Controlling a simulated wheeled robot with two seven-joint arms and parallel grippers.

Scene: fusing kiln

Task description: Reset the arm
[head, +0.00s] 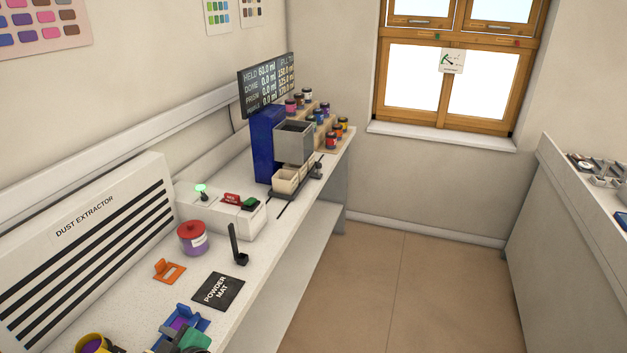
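Neither of my arms can be made out in the head view, and neither gripper shows. A green and dark grey piece (190,341) is cut off by the bottom edge; I cannot tell what it is. It overlaps a blue holder (201,322) with purple inside. A yellow-rimmed cup (93,344) with purple contents is also cut off at the bottom left.
The white bench (145,300) runs along the left wall. It holds a dust extractor (85,245), a red-lidded jar (192,239), an orange piece (170,271), a black powder mat (217,291), a black upright stand (237,248) and a blue dispenser (265,145). The floor (400,290) is clear.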

